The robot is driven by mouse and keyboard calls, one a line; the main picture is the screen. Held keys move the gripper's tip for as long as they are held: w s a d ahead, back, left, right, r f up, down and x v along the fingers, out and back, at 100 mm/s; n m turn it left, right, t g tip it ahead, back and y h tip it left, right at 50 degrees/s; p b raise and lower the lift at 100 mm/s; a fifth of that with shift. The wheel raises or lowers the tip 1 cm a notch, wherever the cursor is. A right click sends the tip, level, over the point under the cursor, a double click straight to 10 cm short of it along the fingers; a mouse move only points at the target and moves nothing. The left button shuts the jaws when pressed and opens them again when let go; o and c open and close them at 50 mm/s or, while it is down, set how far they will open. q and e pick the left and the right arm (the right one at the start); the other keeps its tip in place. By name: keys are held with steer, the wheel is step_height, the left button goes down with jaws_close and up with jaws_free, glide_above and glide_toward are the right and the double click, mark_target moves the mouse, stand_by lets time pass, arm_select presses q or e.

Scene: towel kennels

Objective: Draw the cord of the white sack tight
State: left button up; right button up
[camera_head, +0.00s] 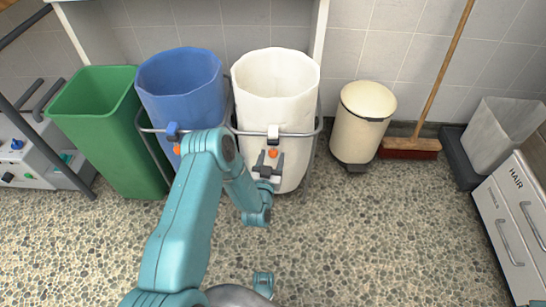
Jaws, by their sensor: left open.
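The white sack (275,82) hangs upright in a metal hoop stand, its mouth wide open. The cord itself is too small to make out. My right gripper is out of the picture.
A blue sack (180,85) with its own toggle hangs close on the left, beside a green bin (110,130). A cream pedal bin (362,120), a broom (412,148) and a drawer unit (510,225) stand to the right. The pebbled floor in front is clear.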

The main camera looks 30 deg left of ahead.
arm_select(q)
steer(key=shift+x, duration=1.25)
